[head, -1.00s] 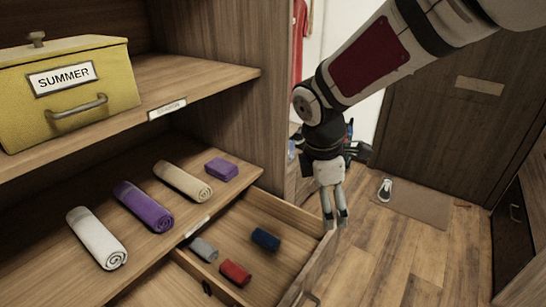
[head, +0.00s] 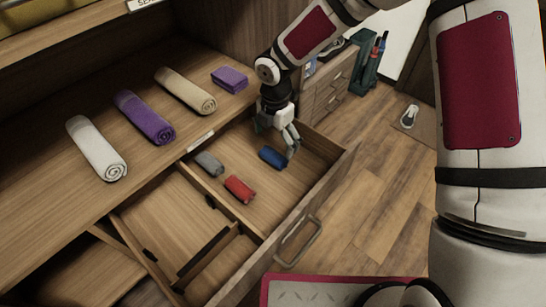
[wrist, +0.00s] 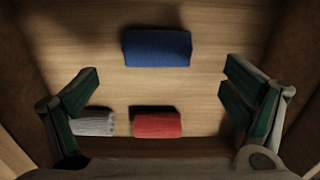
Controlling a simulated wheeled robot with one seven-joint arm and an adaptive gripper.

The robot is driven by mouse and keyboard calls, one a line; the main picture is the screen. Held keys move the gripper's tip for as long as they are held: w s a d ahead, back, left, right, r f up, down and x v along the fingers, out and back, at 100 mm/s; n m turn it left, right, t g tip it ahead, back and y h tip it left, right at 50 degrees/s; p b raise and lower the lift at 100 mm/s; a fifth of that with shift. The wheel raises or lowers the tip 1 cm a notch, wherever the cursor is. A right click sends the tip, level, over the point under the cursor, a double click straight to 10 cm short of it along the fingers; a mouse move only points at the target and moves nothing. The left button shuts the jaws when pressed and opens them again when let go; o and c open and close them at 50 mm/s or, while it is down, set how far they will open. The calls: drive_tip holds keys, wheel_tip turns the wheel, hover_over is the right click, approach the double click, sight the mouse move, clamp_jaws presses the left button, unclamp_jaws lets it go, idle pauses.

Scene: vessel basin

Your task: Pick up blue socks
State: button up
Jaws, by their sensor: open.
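The blue socks (head: 273,157) are a small dark blue roll lying in the open drawer, on its wooden floor. In the wrist view the blue socks (wrist: 157,48) lie beyond the fingertips, at the top middle. My gripper (head: 284,150) hangs over the drawer just above and beside the blue socks. In the wrist view my gripper (wrist: 160,92) has its two fingers wide apart with nothing between them touching either finger. I cannot tell the exact height of the fingertips above the drawer floor.
In the same drawer lie red socks (head: 239,188) and grey socks (head: 208,163). The drawer's front wall (head: 318,197) and side walls surround my gripper. Rolled towels, white (head: 96,148), purple (head: 144,117) and beige (head: 185,91), and a folded purple cloth (head: 230,79) lie on the shelf.

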sight(273, 153)
drive_tip(key=shift+a+f, duration=0.2)
drive_tip(key=shift+f, duration=3.55)
drive_tip(key=c, duration=1.1)
